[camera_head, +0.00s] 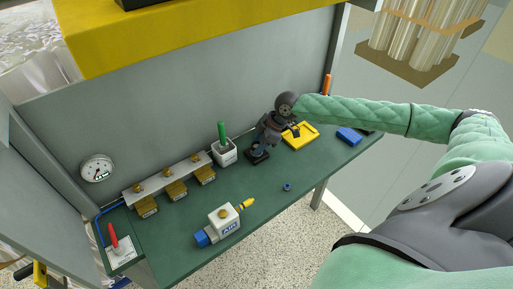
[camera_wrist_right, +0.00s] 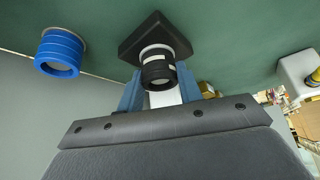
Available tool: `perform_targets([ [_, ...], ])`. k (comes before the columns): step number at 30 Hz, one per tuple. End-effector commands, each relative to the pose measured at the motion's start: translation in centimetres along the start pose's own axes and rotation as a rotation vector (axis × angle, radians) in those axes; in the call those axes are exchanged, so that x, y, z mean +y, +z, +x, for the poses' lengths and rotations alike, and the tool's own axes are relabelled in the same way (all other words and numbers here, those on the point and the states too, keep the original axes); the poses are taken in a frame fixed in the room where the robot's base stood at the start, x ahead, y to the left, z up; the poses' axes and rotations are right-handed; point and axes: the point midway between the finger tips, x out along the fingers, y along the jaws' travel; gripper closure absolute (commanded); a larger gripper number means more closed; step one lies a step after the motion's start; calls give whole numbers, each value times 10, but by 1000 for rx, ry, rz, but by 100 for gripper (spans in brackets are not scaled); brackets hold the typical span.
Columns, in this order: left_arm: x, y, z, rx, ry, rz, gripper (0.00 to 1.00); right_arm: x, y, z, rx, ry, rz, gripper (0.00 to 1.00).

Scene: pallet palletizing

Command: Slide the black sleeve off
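The black sleeve (camera_wrist_right: 157,70) is a short dark ring with pale marks, around a post that rises from a black square base (camera_wrist_right: 128,44) in the right wrist view. My right gripper (camera_head: 268,136) is low over the bench at this base. In the wrist view its two blue fingers (camera_wrist_right: 160,95) are spread apart, one to each side of the sleeve. I cannot tell whether they touch it. My left gripper is out of view.
A small blue ring (camera_wrist_right: 60,52) lies near the bench's front edge. A yellow tray (camera_head: 300,137) and a blue block (camera_head: 349,135) are to the right.

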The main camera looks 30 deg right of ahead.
Motion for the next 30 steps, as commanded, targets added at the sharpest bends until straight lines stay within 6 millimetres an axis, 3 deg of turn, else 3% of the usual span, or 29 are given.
perform_targets([
  [14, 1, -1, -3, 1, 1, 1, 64, 1, -2, -4, 0, 1, 0, 88],
  [30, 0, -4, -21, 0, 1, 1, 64, 0, -12, -22, 0, 1, 0, 88],
])
